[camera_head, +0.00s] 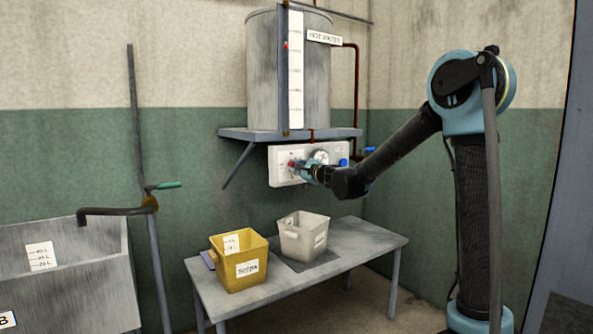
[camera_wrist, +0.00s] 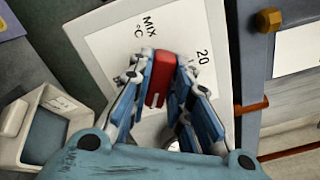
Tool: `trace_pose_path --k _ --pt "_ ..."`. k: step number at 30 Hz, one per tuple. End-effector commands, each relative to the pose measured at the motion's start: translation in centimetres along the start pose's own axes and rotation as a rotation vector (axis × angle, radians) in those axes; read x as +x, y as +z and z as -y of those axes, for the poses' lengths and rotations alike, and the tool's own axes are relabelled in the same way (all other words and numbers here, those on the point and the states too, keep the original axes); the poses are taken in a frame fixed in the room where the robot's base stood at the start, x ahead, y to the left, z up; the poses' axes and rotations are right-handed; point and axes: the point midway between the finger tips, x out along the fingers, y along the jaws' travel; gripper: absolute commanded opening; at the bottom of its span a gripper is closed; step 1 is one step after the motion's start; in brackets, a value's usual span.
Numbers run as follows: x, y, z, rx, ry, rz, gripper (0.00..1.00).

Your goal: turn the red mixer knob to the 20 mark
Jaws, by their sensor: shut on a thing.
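The red mixer knob (camera_wrist: 160,80) is a red bar on a white panel (camera_wrist: 112,47) marked "MIX °C". In the wrist view, my gripper (camera_wrist: 160,88) has its blue fingers on both sides of the knob, closed on it. The "20" mark (camera_wrist: 203,57) is printed to the right of the knob. A short pale line shows near the knob's lower end. In the head view the red knob (camera_head: 291,163) shows small at the left of the panel (camera_head: 279,178), with my gripper (camera_head: 300,168) at it. Other scale marks are hidden or too small to read.
A round gauge (camera_head: 321,156) and a blue knob (camera_head: 343,162) are right of my gripper on the panel. A tank (camera_head: 265,70) stands on a shelf above. Below, a table (camera_head: 350,247) holds a yellow bin (camera_head: 228,268) and a pale bin (camera_head: 300,240).

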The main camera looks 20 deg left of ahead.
Motion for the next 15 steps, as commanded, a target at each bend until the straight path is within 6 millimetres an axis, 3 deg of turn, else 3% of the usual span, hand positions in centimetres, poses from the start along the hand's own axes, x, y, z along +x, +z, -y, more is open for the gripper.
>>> trace_pose_path --k 15 --pt "-0.14 -0.22 -0.36 -0.491 0.0 -0.002 0.0"
